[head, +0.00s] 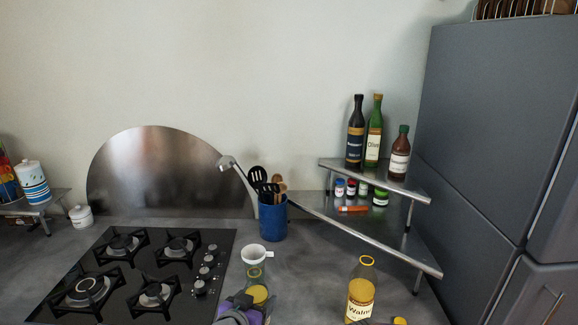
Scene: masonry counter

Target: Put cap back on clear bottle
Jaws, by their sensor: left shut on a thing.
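A clear glass bottle (361,291) with yellow contents and a pale label stands upright at the lower right of the middle; its top is a yellow ring and looks open. A small yellow cap-like thing (399,321) shows at the bottom edge to its right. Of my right gripper, at most a dark sliver shows at the bottom edge.
A black gas hob (135,272) lies left. Behind are a blue utensil pot (273,219) and a stepped metal corner shelf (400,252) with bottles and jars. A grey fridge (490,130) bounds the right.

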